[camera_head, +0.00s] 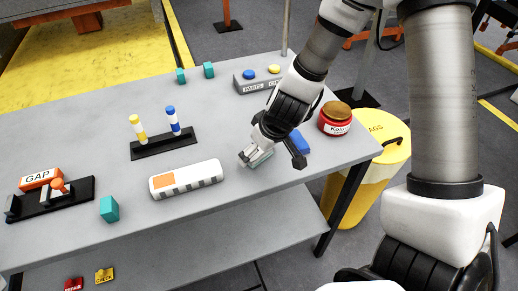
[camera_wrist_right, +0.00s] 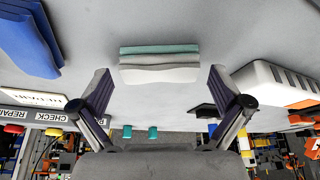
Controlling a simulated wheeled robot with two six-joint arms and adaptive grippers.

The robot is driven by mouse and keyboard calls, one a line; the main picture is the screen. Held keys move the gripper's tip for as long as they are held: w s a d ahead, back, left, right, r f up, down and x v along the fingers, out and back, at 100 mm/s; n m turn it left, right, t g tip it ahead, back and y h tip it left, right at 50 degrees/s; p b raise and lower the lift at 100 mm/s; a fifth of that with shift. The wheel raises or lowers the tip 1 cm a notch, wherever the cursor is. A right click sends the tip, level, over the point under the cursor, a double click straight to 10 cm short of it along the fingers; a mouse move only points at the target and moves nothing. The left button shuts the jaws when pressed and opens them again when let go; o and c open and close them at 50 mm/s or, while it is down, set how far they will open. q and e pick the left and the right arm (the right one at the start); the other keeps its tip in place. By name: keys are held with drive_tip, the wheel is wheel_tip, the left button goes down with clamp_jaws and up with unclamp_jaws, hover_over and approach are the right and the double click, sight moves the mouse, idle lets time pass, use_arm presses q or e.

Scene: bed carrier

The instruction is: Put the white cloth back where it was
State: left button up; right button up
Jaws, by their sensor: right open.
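A small folded stack lies on the grey table between my right gripper's fingers. In the right wrist view, which is upside down, it shows a white cloth (camera_wrist_right: 160,75), a grey layer (camera_wrist_right: 160,60) and a teal layer (camera_wrist_right: 158,49). In the head view, my right gripper (camera_head: 270,156) hides much of the stack, and only a pale greenish part (camera_head: 259,161) shows. My right gripper also shows in the wrist view (camera_wrist_right: 160,76), open, with one finger at each side of the stack and visible gaps. My left gripper is not in view.
A blue cloth (camera_head: 300,143) lies beside the gripper, and a red jar (camera_head: 335,119) stands farther right. A white striped case (camera_head: 186,179) lies left of the gripper. The button box (camera_head: 249,85) is behind it. A yellow bin (camera_head: 378,170) stands past the table's right edge.

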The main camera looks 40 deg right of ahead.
drive_tip(key=p+v, duration=0.9)
drive_tip(key=v, duration=0.3)
